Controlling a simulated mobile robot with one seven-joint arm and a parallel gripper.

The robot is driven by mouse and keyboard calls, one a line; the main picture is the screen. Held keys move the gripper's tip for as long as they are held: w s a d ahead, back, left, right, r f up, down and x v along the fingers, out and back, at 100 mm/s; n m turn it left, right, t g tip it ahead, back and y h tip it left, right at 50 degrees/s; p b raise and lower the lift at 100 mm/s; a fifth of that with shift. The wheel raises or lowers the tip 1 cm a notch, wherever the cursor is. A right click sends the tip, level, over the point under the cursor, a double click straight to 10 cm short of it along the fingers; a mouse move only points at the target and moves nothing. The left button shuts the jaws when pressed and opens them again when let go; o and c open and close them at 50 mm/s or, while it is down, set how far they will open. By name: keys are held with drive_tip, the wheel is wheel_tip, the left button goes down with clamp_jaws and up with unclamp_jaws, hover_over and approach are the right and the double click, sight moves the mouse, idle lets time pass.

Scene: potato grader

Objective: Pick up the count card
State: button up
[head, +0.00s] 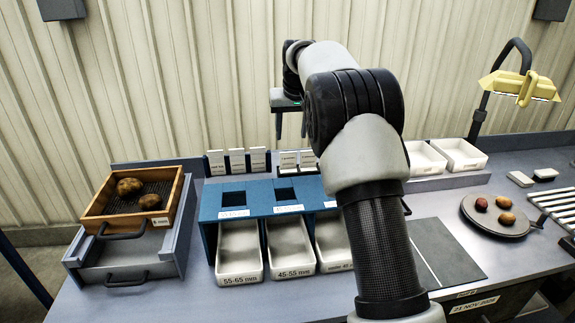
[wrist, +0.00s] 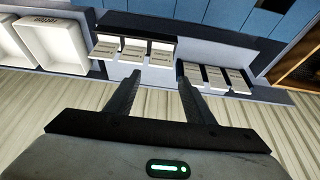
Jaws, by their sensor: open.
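Small white cards stand upright in two dark holders at the back of the bench. The left holder has three cards (head: 237,160); the right holder has printed cards (head: 289,159), partly hidden by my arm. I cannot tell which one is the count card. My gripper (head: 291,136) is open and empty, pointing down above and behind the right holder. In the wrist view, the scene appears upside down, with my gripper's fingertips (wrist: 160,77) apart. One row of cards (wrist: 133,50) is at the left fingertip's upper side, and another row (wrist: 215,79) is right of the right finger.
A blue stand (head: 260,195) with white labelled bins (head: 240,252) is in front of the cards. A wooden tray (head: 97,198) with potatoes is at left. White trays (head: 461,156) and a round plate (head: 497,224) with potatoes are at right. The ribbed wall (head: 200,80) is close behind.

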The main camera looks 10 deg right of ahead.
sight(288, 153)
drive_tip(key=p+x, duration=0.1)
drive_tip(key=x, duration=1)
drive_tip(key=shift+w+a+f, duration=0.1)
drive_tip(key=shift+w+f, duration=0.15)
drive_tip(key=shift+w, duration=0.05)
drive_tip(key=shift+r, duration=0.1)
drive_tip(key=shift+s, duration=0.1)
drive_tip(key=c, duration=0.7)
